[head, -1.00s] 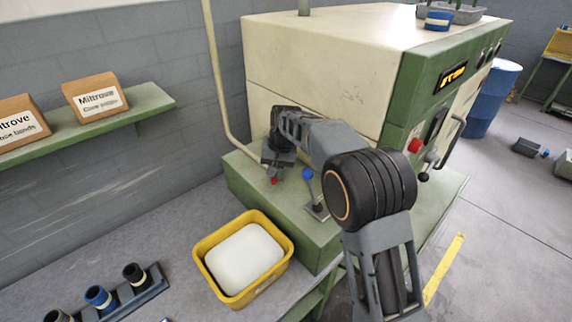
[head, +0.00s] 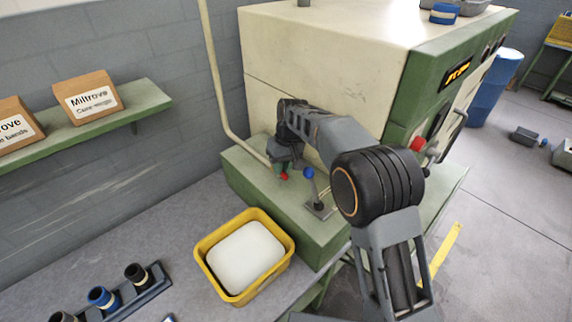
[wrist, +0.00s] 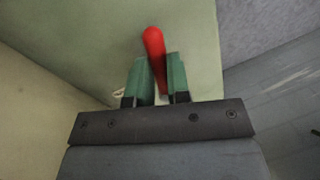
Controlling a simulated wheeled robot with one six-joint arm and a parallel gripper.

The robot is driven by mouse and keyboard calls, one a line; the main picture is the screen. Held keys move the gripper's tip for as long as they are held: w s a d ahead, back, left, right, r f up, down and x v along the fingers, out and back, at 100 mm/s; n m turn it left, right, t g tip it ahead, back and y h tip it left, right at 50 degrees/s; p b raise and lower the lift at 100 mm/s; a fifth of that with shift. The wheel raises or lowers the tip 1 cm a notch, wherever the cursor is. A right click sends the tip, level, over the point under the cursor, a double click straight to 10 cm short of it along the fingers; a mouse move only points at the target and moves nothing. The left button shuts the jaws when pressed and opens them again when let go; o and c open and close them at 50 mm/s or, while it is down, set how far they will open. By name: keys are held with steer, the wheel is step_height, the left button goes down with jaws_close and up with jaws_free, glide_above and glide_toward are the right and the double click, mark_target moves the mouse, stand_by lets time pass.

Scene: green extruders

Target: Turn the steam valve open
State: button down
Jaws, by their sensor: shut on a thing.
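The steam valve's red handle (wrist: 154,44) sticks out from between the green fingers of my gripper (wrist: 158,80) in the wrist view. My gripper is shut on it. In the head view the red tip (head: 284,176) shows just below my gripper (head: 278,163), low on the green base of the machine, close to the cream pipe (head: 222,100). The valve's body is hidden behind my gripper and arm.
A lever with a blue knob (head: 308,173) stands just right of my gripper on the green base (head: 240,175). A yellow bin (head: 208,274) with a white block sits in front on the grey bench. A shelf (head: 145,98) with boxes is on the left wall.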

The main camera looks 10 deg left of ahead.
steer(key=c, duration=1.1)
jaws_free()
steer(key=r, duration=0.4)
steer(key=w+d+r, duration=0.1)
steer(key=r, duration=0.4)
steer(key=d+r, duration=0.1)
steer(key=r, duration=0.3)
steer(key=shift+w+r, duration=0.3)
steer(key=shift+w, duration=0.05)
